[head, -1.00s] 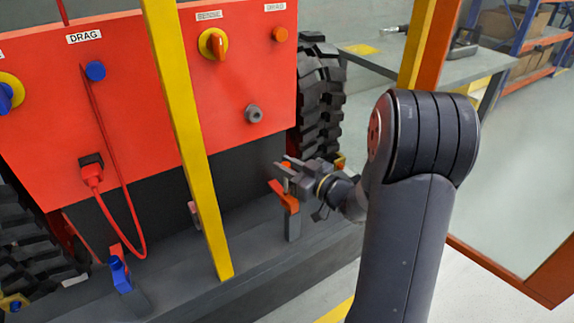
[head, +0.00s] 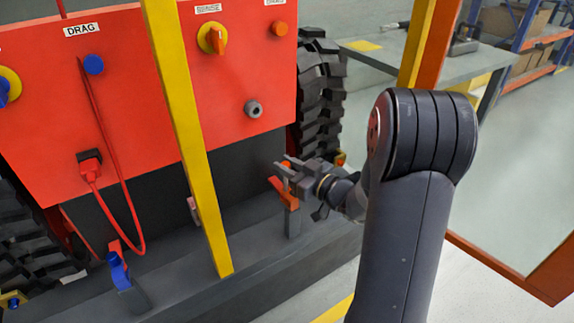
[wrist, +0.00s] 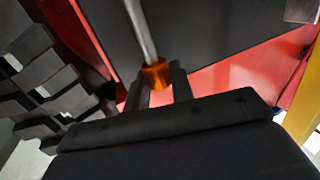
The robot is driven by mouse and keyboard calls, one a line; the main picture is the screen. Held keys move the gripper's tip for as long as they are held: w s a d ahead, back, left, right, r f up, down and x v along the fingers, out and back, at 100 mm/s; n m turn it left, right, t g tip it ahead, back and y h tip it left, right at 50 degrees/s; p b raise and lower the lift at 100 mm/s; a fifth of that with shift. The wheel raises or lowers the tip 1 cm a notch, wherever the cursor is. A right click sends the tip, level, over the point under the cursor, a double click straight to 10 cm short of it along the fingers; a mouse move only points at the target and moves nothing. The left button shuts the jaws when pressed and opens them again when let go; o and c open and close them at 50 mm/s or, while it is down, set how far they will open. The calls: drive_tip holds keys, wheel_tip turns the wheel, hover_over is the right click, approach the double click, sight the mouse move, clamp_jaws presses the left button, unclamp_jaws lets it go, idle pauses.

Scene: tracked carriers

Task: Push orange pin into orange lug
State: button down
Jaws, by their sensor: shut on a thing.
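My gripper (head: 287,165) is beside the right wheel, above an orange-red bracket (head: 284,193) on a short grey post. In the wrist view the gripper (wrist: 157,88) is shut on the orange pin (wrist: 157,74), which has an orange end between the fingers and a long grey metal shaft (wrist: 140,28) pointing away from them. In the head view the pin is mostly hidden by the fingers. A small orange and yellow part (head: 340,159) shows behind my wrist at the wheel's foot; it may be the orange lug, but it is partly hidden.
A yellow upright (head: 187,140) stands left of my gripper. The grey ledge (head: 255,262) is clear in front.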

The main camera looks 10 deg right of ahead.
sight(287, 192)
drive_tip(key=shift+f, duration=0.15)
drive_tip(key=shift+f+b, duration=0.55)
drive_tip(key=shift+f, duration=0.2)
idle(0.8)
drive_tip(key=shift+f+b, duration=0.7)
drive_tip(key=shift+f+b, duration=1.15)
drive_tip(key=shift+f, duration=0.45)
idle(1.3)
drive_tip(key=c, duration=1.1)
unclamp_jaws()
drive_tip(key=shift+c, duration=0.2)
